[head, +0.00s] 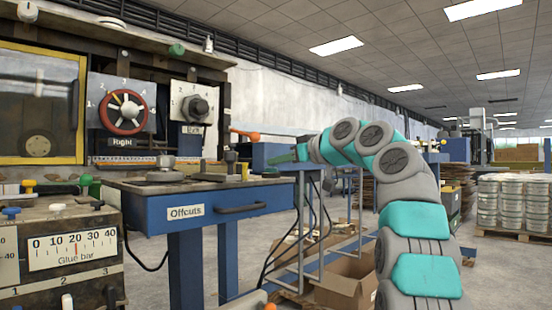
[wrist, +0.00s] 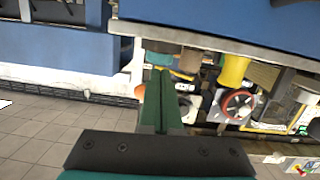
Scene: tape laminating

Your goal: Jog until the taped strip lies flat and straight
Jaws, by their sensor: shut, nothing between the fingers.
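My gripper (head: 275,160) is at the end of my teal and grey arm in the head view, pointing left beside the machine's orange-tipped lever (head: 246,135). In the wrist view its green fingers (wrist: 158,74) are together and empty. The picture there appears upside down. The machine (head: 100,60) fills the left of the head view, with a red handwheel (head: 124,111) labelled Right and a grey knob (head: 198,106) on numbered plates. The handwheel also shows in the wrist view (wrist: 238,105). I cannot make out a taped strip or a jog control in either view.
A blue-framed table (head: 190,200) marked Offcuts stands below the machine. A Glue bar scale (head: 73,247) is at the lower left, with coloured knobs above it. An open cardboard box (head: 345,282) lies on the floor. Stacked cans (head: 515,203) stand on a pallet far right.

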